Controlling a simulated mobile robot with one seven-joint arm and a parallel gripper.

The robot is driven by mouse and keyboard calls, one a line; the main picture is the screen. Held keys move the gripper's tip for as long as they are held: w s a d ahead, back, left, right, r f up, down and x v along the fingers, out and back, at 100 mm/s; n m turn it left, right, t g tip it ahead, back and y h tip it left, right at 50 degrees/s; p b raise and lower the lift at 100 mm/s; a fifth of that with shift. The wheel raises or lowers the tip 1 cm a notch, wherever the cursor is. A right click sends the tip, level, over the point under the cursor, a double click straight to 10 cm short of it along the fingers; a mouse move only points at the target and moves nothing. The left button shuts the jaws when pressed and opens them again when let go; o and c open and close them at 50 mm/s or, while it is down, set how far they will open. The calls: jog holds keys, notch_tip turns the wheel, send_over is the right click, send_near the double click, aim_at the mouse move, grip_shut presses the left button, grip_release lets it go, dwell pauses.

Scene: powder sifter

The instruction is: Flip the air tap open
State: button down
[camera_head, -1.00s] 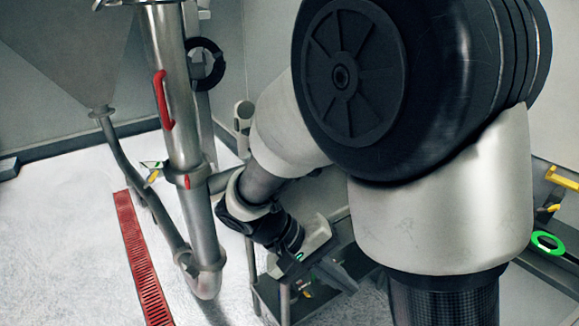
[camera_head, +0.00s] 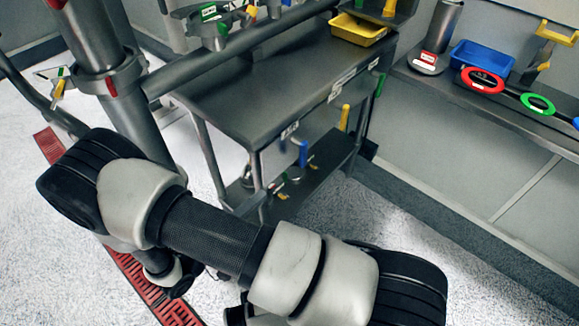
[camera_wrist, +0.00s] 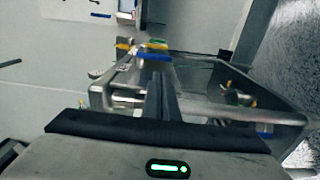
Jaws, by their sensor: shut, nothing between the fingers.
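My gripper (camera_wrist: 161,85) shows in the wrist view with its dark fingers together and nothing between them. Beyond the fingertips is a metal frame with a blue handle (camera_wrist: 154,57), a yellow piece (camera_wrist: 124,46) and a green piece (camera_wrist: 157,41); the fingers look apart from them. In the head view, a blue upright handle (camera_head: 302,152) and a yellow one (camera_head: 344,118) stand at the steel table's lower level. I cannot tell which part is the air tap. My gripper is not clearly seen in the head view, where my arm fills the lower part.
A steel table (camera_head: 250,90) stands in the middle, with a yellow tray (camera_head: 358,30) at its back. A vertical steel pipe (camera_head: 105,60) is at the left. A right-hand bench holds a blue bin (camera_head: 482,57) and red (camera_head: 483,80) and green rings (camera_head: 538,103). Floor is open at lower right.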

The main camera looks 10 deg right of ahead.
aim_at(301, 163)
jog(key=shift+d, duration=0.15)
jog(key=b+x, duration=0.1)
jog(key=x, duration=1.3)
jog(key=shift+w+d+f+b, duration=0.2)
jog(key=shift+f+b, duration=0.3)
jog(key=shift+b, duration=0.3)
jog(key=shift+w+d+f+b, duration=0.2)
jog(key=shift+d+b, duration=0.05)
jog(key=shift+b, duration=0.1)
jog(key=shift+d+r, duration=0.1)
